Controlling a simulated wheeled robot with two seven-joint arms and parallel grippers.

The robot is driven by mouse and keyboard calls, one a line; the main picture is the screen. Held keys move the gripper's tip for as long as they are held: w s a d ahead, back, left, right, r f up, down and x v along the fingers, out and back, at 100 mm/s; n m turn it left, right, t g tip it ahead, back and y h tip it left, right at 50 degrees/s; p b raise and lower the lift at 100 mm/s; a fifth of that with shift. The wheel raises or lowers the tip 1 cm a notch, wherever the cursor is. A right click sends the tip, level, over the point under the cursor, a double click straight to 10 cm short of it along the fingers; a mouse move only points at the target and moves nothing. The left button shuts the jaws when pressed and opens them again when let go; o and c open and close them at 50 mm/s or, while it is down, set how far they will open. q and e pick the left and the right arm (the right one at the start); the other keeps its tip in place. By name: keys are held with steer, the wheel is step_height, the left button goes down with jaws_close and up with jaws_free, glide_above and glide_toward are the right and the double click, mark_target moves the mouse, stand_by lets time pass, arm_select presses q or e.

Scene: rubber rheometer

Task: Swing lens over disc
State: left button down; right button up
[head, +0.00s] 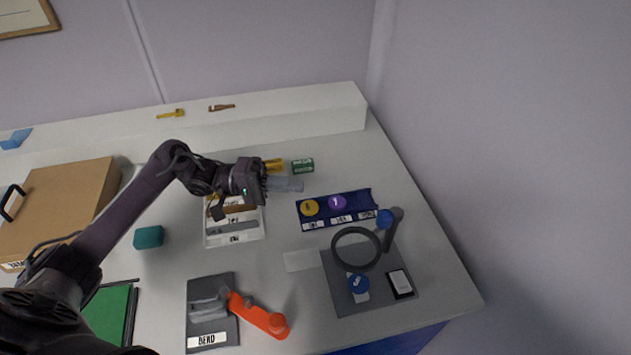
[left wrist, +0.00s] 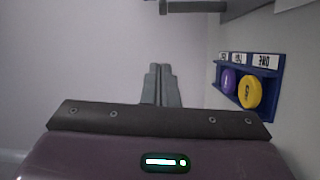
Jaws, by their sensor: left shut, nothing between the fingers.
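The lens (head: 335,237) is a dark ring on an arm with a blue knob (head: 384,218), mounted on a grey base plate (head: 340,300) at the right of the table. A blue disc (head: 358,284) sits on a pale mount on that plate, just in front of the ring rather than framed by it. My left gripper (head: 300,184) is behind and left of the lens, well apart from it. Its fingers (left wrist: 161,85) are together and empty in the left wrist view. My right gripper is not in view.
A blue tray (head: 361,202) holds a yellow disc (head: 309,207) and a purple disc (head: 337,201), between my gripper and the lens. A grey fixture with an orange lever (head: 262,317) is at the front. A wall bounds the right.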

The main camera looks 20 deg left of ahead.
arm_select(q)
steer(key=s+g, duration=0.1)
steer(key=s, duration=0.1)
steer(key=p, duration=0.6)
glide_toward(372, 233)
steer(key=shift+w+d, duration=1.3)
steer(key=shift+d, duration=0.1)
steer(key=shift+f+n, duration=0.3)
steer(key=shift+f, duration=0.1)
